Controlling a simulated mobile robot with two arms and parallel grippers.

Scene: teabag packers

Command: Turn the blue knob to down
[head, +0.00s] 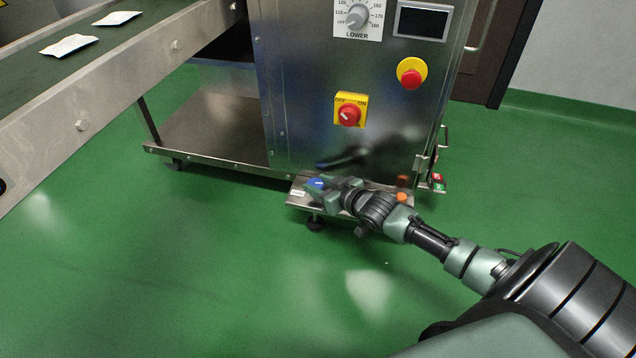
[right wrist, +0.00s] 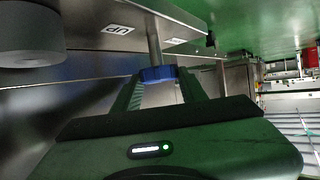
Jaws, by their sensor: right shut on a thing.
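The blue knob (head: 316,184) sits on a low steel ledge (head: 298,200) at the foot of the steel machine cabinet. My right gripper (head: 330,184) reaches it from the right in the head view. In the right wrist view the blue knob (right wrist: 158,74) is between the two fingertips of my right gripper (right wrist: 160,86), which are shut on it. A label reading "UP" (right wrist: 119,30) is beside the knob, and a second white label (right wrist: 176,41) is farther right; its text is too small to read. The fingers hide part of the knob. My left gripper is not in view.
The cabinet front carries a grey LOWER dial (head: 357,16), a red switch on a yellow plate (head: 349,113) and a red stop button (head: 411,77). An orange knob (head: 401,197) is at the ledge's right. A conveyor (head: 120,75) with white packets stands left. Green floor is clear in front.

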